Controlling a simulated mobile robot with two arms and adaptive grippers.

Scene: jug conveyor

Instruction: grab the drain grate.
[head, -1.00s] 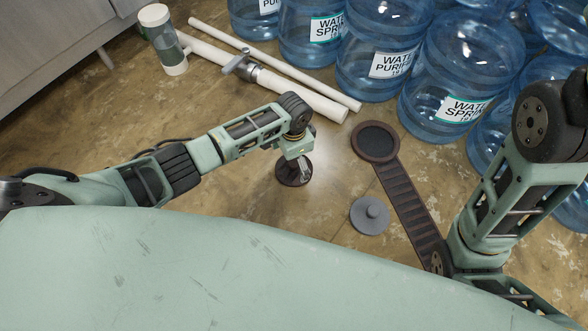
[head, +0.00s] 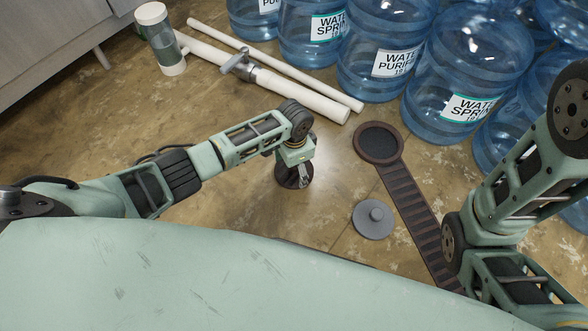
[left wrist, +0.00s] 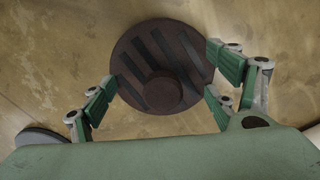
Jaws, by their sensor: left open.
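The drain grate (left wrist: 136,62) is a dark brown round disc with slots and a raised round knob in the middle. It lies flat on the floor. In the head view the drain grate (head: 287,176) shows partly, below the end of my left arm. My left gripper (left wrist: 160,88) is open above the grate, with its fingers on either side of the knob and apart from it. In the head view my left gripper (head: 302,172) points down over the grate and covers part of it. My right arm shows at the right, but its gripper is out of view.
A long brown drain channel (head: 412,207) with a round dark opening (head: 379,141) lies to the right. A grey knobbed disc (head: 373,220) lies between. White pipes (head: 300,100), a clear cylinder (head: 160,42) and several blue water jugs (head: 462,70) stand or lie behind.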

